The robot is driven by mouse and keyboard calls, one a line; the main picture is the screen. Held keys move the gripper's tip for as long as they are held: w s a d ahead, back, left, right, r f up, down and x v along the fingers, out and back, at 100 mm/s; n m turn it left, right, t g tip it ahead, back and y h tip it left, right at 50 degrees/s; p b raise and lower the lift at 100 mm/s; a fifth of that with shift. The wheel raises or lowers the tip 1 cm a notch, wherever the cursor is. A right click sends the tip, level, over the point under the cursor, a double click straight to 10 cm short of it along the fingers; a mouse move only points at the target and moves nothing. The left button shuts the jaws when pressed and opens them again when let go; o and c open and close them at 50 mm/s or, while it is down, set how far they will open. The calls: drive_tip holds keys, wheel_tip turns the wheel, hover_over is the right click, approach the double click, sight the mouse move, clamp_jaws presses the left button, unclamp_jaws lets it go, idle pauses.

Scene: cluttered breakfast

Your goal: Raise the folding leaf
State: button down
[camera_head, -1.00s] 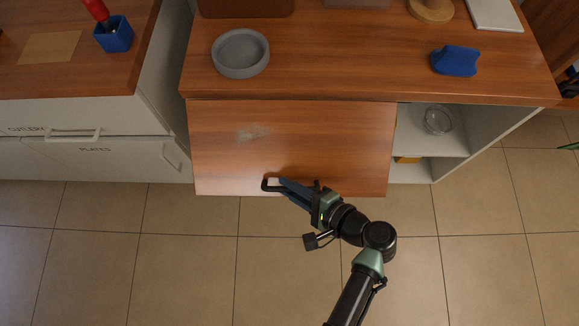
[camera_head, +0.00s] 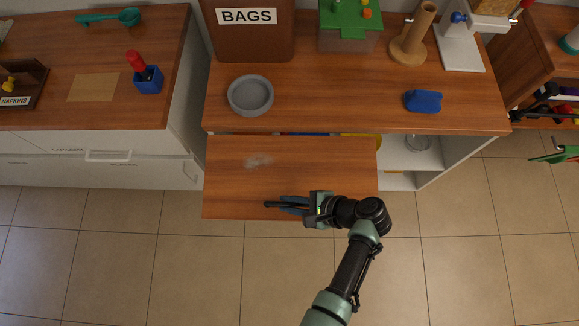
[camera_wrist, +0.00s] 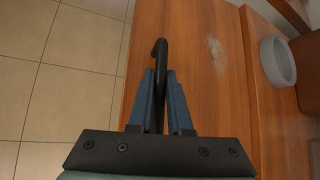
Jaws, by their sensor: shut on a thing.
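The folding leaf (camera_head: 315,165) is a wooden panel in front of the counter (camera_head: 320,103), with a pale smudge on its face. It also shows in the wrist view (camera_wrist: 210,105). A gap along its back edge shows coloured things behind it. A dark handle (camera_wrist: 158,55) is fixed near its front edge. My gripper (camera_head: 285,205) is at this handle, and in the wrist view its two blue fingers (camera_wrist: 161,95) are shut on it. The exact tilt of the leaf is hard to tell.
A grey round dish (camera_head: 251,95) and a blue object (camera_head: 423,101) stand on the counter behind the leaf. A brown BAGS box (camera_head: 247,40) is farther back. An open shelf with a glass bowl (camera_head: 418,142) is right of the leaf. The tiled floor (camera_head: 190,265) in front is clear.

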drive_tip(key=shift+w+d+r+p, duration=0.1)
drive_tip(key=shift+w+r+p, duration=0.05)
drive_tip(key=shift+r+p, duration=0.75)
drive_tip(key=shift+w+r, duration=0.1)
drive_tip(key=shift+r, duration=0.05)
drive_tip(key=c, duration=0.9)
unclamp_jaws()
drive_tip(key=shift+o, duration=0.2)
drive_tip(key=v, duration=1.3)
